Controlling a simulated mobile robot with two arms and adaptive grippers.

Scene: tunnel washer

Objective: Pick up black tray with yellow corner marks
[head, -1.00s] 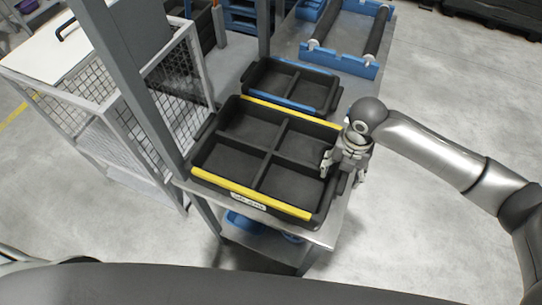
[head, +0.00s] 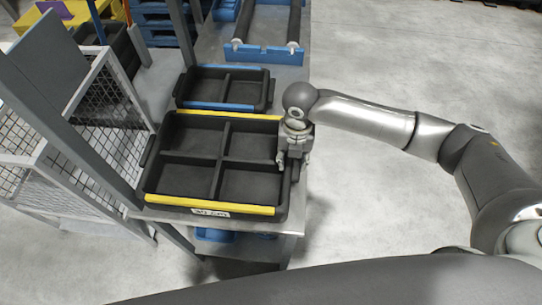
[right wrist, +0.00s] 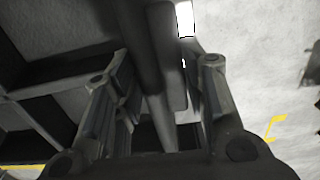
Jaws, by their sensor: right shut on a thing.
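The black tray with yellow strips (head: 210,207) sits on a grey metal table in the head view. It has several compartments, yellow strips along its far and near edges, and a white label at the front. My right gripper (head: 292,160) is at the tray's right side, shut on its right rim. In the right wrist view the fingers (right wrist: 160,110) stand on either side of the dark rim and handle bar (right wrist: 160,60). My left gripper is not in view.
A smaller black tray with blue strips (head: 223,106) lies just behind. A blue roller frame (head: 265,54) is farther back. A wire mesh cage (head: 95,120) and a grey post stand close at left. Floor to the right is clear.

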